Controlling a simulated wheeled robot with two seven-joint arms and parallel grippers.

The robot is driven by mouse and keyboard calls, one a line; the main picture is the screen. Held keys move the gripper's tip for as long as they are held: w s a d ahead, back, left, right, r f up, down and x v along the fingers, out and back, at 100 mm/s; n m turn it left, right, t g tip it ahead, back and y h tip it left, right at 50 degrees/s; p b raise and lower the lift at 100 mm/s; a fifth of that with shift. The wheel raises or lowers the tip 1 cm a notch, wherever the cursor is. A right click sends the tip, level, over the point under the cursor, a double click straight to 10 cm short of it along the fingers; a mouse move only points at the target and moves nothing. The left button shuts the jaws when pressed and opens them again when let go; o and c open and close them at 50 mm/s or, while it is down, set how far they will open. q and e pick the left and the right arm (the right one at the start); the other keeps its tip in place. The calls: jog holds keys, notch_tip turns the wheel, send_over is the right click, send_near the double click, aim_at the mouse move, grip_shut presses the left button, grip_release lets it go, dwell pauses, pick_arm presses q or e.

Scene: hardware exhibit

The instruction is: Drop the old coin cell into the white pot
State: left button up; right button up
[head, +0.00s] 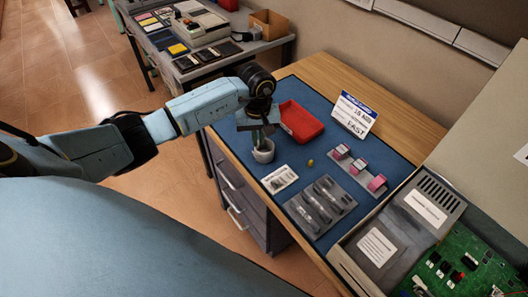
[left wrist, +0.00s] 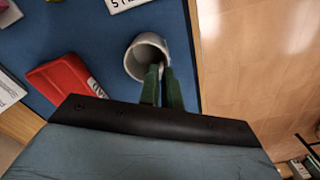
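The white pot (head: 263,152) stands on the blue mat near the desk's left edge. In the left wrist view, the open mouth of the white pot (left wrist: 148,56) is just beyond my fingertips. My left gripper (head: 258,136) points down over the pot; its green fingers also show in the left wrist view (left wrist: 161,72). The fingers are close together with a narrow gap. A small grey thing, seemingly the old coin cell (left wrist: 161,69), shows between the tips; it is too small to make out clearly. My right gripper is out of view.
A red tray (head: 302,122) lies just behind the pot. A printed card (head: 280,179), a grey holder (head: 320,205), pink parts on a grey strip (head: 360,168), a small yellow thing (head: 311,163) and a standing sign (head: 354,114) share the mat (head: 287,153). An opened device with a green board (head: 462,262) is at right.

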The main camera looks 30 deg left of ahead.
pick_arm(q)
jog(key=o, duration=0.5)
jog(key=shift+c, duration=0.2)
notch_tip(320, 180, up, 13)
jog(key=shift+r, duration=0.2)
